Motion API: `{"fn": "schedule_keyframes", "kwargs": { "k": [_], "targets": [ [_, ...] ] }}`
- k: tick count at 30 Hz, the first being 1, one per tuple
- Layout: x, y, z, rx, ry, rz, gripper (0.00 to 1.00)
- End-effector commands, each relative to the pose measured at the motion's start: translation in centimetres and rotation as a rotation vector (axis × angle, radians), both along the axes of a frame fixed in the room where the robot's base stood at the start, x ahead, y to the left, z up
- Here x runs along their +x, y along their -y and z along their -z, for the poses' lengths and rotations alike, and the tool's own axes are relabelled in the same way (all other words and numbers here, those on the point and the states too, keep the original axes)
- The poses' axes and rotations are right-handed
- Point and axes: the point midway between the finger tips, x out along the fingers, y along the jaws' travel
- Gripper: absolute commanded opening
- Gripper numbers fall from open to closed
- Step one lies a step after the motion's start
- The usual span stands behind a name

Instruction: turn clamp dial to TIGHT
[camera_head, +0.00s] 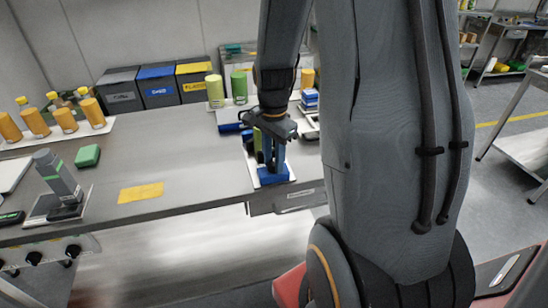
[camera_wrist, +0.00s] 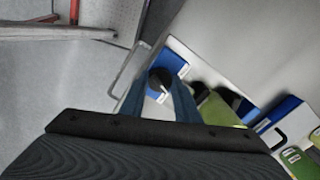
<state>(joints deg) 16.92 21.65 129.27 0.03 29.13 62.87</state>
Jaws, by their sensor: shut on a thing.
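A round black dial (camera_wrist: 160,79) sits on a blue block (camera_wrist: 172,60) on a white base plate, seen in the wrist view. The blue fingers of my gripper (camera_wrist: 159,88) reach down to the dial, one on each side, and are shut on it. In the head view my gripper (camera_head: 272,158) points straight down over the same blue block (camera_head: 273,176) at the table's front edge. The dial is hidden there by the fingers. I cannot read a TIGHT mark or the dial's setting.
A green-yellow part (camera_wrist: 222,108) stands close beside the dial. Black knobs (camera_head: 34,258) show on the lower left front.

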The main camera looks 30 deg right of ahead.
Motion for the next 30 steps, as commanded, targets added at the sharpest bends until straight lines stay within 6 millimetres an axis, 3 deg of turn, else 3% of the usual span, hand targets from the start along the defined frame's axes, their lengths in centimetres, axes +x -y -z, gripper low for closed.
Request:
{"fn": "schedule_keyframes", "kwargs": {
  "k": [15, 30],
  "targets": [
    [0.15, 0.15, -0.18, -0.002, 0.004, 0.350, 0.06],
    [0.18, 0.21, -0.17, -0.002, 0.005, 0.472, 0.06]
  ]
}}
